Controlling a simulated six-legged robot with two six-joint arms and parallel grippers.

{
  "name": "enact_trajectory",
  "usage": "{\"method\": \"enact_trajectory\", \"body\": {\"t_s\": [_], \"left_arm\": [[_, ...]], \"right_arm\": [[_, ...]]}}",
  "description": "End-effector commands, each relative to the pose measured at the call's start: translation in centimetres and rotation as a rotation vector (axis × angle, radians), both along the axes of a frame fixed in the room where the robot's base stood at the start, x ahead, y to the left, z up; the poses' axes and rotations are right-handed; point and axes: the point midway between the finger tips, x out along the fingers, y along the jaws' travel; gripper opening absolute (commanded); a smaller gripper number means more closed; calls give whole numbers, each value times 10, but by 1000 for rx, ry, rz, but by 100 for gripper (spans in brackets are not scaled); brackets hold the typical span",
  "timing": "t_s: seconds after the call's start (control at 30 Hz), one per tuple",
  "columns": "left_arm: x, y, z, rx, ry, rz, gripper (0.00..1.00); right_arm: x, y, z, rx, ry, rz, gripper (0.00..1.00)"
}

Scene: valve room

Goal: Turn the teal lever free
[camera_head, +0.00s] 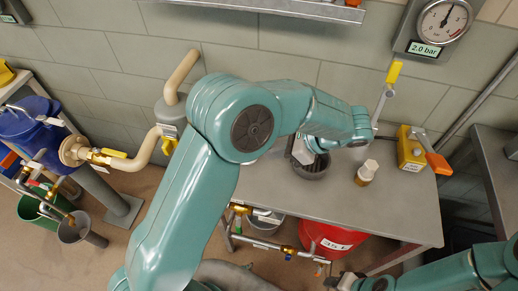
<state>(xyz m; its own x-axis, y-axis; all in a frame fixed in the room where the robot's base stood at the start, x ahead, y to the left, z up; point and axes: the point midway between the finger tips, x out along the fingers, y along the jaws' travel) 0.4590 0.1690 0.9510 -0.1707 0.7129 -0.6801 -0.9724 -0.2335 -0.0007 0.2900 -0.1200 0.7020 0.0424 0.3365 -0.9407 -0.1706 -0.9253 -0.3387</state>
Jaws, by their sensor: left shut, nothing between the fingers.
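I cannot make out a teal lever; the large teal parts in view are my own arms. My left arm crosses the middle of the view and hides part of the wall and bench behind it. My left gripper (302,152) is shut and empty, at a dark grey round pot (313,172) on the bench; I cannot tell whether they touch. My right gripper (342,281) is at the lower edge, in front of the bench; its fingers are too small to read. A yellow box with an orange lever (438,163) stands at the bench's right end.
The grey bench (400,212) has a small brown-and-white bottle (366,173) on it. A yellow-tipped grey handle (394,74) rises behind. A red bucket (330,238) and brass pipework (290,250) are below. A gauge (443,20) hangs upper right.

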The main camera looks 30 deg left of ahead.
Motion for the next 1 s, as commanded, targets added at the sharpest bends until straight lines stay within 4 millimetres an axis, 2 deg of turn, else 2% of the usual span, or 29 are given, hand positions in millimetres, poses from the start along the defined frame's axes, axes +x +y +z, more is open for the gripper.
{"method": "enact_trajectory", "body": {"t_s": [0.4,0.5,0.7,1.0], "left_arm": [[-13,62,-58,0,5,2,0],[-16,79,-57,0,1,3,0],[-20,97,-58,-1,1,1,0],[-21,100,-59,-1,0,1,0]], "right_arm": [[0,0,9,0,0,0,43],[0,0,15,0,0,0,43],[0,0,19,0,0,0,43],[0,0,19,0,0,0,43]]}}
